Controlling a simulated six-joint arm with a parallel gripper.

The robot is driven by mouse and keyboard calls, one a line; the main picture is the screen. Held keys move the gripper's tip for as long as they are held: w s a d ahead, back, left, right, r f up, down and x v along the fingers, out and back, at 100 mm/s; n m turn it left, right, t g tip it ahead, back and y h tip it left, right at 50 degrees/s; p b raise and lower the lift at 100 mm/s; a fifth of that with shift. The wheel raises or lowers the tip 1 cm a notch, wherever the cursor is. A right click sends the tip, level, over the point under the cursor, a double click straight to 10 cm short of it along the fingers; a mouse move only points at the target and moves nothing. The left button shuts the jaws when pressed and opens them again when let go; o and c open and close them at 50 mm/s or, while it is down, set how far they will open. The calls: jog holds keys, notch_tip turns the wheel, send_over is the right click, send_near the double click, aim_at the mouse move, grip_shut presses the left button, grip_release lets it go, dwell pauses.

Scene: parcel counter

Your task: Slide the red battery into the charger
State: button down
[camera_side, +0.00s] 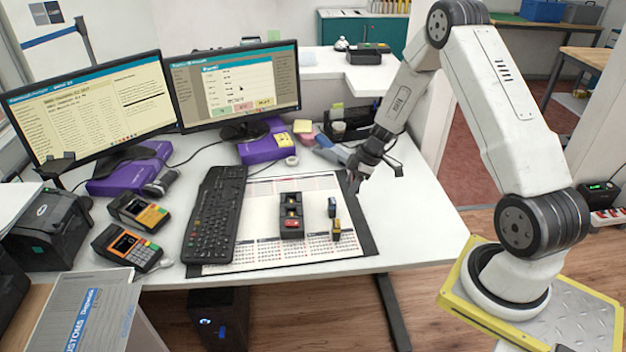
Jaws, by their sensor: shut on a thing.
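The charger (291,216) is a dark block lying on the calendar desk mat. Small red and yellowish patches show in its recess, but I cannot tell whether a red patch there is a battery. A small dark blue block (332,207) and a yellow and dark block (337,231), which look like batteries, stand on the mat to its right. My gripper (359,181) is above the mat's right edge, up and right of the charger and apart from it. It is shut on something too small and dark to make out. I cannot pick out a separate red battery.
A black keyboard (214,214) lies left of the charger. Two monitors (237,88) on purple boxes stand at the back. Two card terminals (127,247) sit at the left. A black organizer (351,122) stands behind my gripper. The desk's right side is clear.

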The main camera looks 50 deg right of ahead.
jog(key=shift+w, duration=0.1)
send_near(286, 198)
jog(key=shift+w+a+f, duration=0.35)
jog(key=shift+w+a, duration=0.25)
jog(key=shift+a, duration=0.05)
jog(key=shift+w+a+f, duration=0.1)
jog(key=shift+w+a, duration=0.25)
jog(key=shift+w, duration=0.15)
jog(key=shift+f, duration=0.15)
jog(key=shift+f, duration=1.75)
jog(key=shift+f, duration=0.9)
dwell(0.5)
jog(key=shift+c, duration=0.4)
grip_release()
